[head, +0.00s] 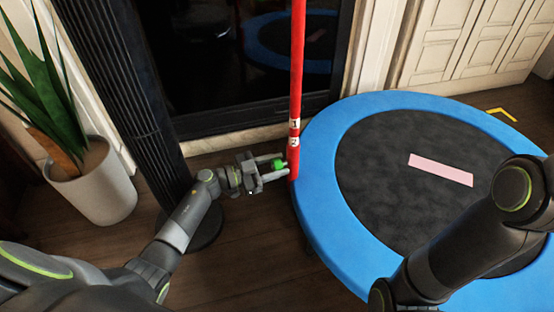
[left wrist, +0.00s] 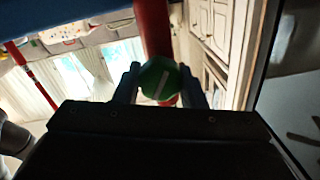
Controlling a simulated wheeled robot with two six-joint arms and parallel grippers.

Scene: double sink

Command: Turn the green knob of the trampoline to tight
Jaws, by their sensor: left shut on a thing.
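The green knob (head: 277,164) sits on the lower part of the red pole (head: 296,80), just below the white labels "1" and "2" (head: 294,133). My left gripper (head: 274,170) reaches in from the left and is shut on the knob. In the left wrist view the knob (left wrist: 160,77) shows between the two fingers, with a pale line across its face, tilted from upright. The trampoline (head: 318,192) has a blue rim and a dark mat, and stands right of the pole. My right arm shows at the lower right, but its gripper is out of view.
A pink strip (head: 441,170) lies on the trampoline mat. A potted plant (head: 95,190) is at the far left. Dark glass and white cabinets (head: 480,45) are behind.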

